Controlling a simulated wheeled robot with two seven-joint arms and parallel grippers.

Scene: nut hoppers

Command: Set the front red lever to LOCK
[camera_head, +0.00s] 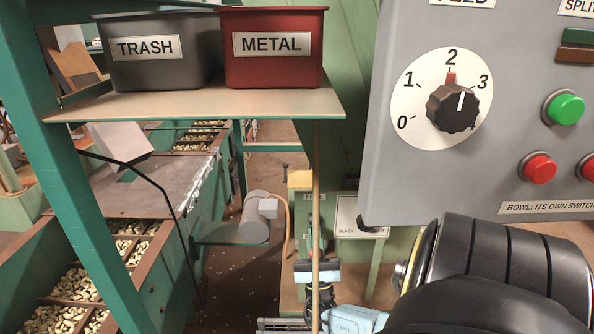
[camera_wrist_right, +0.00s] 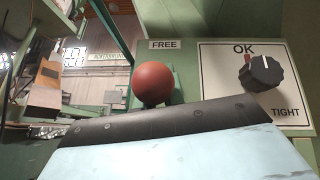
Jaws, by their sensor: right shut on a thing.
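The red lever's round knob (camera_wrist_right: 153,84) shows in the right wrist view, just below and left of a FREE label (camera_wrist_right: 167,44). Its stem is mostly hidden behind the dark finger edge. My right gripper (camera_head: 318,272) is low in the middle of the head view, in front of the green post with the small label. It is shut on the lever, with the red knob standing clear above the dark finger (camera_wrist_right: 170,117). No LOCK label is visible in either view. My left gripper is not in view.
Beside the lever is a plate with a black dial (camera_wrist_right: 262,72), marked OK and TIGHT. A grey control panel (camera_head: 400,190) with a speed dial overhangs at right. Trash (camera_head: 165,75) and metal (camera_head: 275,72) bins stand on a shelf. Nut hoppers lie at left.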

